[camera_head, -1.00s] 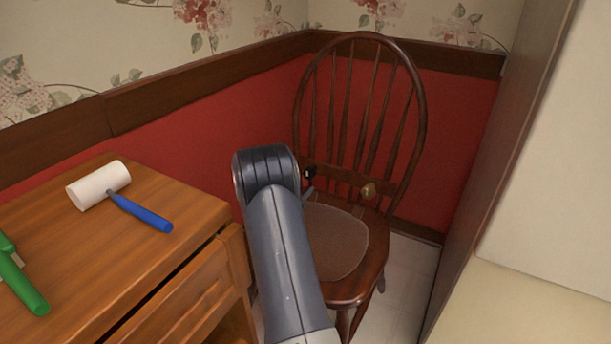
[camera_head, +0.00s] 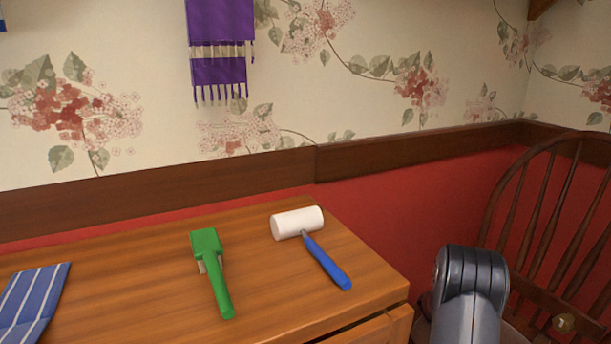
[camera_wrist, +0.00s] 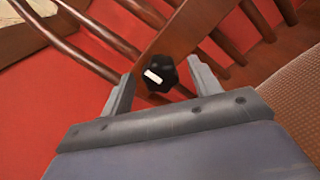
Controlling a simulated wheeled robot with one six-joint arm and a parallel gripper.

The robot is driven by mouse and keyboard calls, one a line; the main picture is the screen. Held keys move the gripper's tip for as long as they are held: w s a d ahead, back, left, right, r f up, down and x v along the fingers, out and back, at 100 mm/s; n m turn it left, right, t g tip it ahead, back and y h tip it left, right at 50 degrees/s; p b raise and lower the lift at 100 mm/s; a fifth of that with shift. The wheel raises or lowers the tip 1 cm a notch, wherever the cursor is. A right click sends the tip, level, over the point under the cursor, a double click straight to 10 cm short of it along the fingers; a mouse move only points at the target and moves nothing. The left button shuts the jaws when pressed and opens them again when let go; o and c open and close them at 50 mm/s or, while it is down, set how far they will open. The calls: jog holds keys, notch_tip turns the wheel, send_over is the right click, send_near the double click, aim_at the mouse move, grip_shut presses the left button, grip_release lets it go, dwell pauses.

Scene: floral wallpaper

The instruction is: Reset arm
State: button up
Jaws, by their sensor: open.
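My gripper (camera_wrist: 160,69) shows in the wrist view with its two grey fingers apart. A small black object (camera_wrist: 161,76) with a white mark appears between the fingertips, in front of the chair's wood. I cannot tell whether it lies beyond the fingers, and no finger visibly touches it. In the head view my dark grey arm stands at the lower right, in front of the wooden chair (camera_head: 521,190). The fingers are hidden there.
A wooden desk (camera_head: 130,260) holds a white-headed mallet with a blue handle (camera_head: 325,262), a green tool (camera_head: 211,270) and a blue striped cloth (camera_head: 35,300). A small gold-coloured object (camera_head: 563,323) is at the chair. A purple fringed cloth (camera_head: 219,25) hangs on the wall.

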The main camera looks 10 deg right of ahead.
jog(key=shift+w+d+r, duration=0.15)
jog(key=shift+w+d, duration=0.05)
jog(key=shift+d, duration=0.45)
jog(key=shift+a+n+p, duration=0.1)
jog(key=shift+n+p, duration=0.2)
jog(key=shift+p, duration=0.4)
jog(key=shift+n+p, duration=0.3)
jog(key=shift+p, duration=0.1)
jog(key=shift+f+b, duration=0.25)
jog(key=shift+b, duration=0.3)
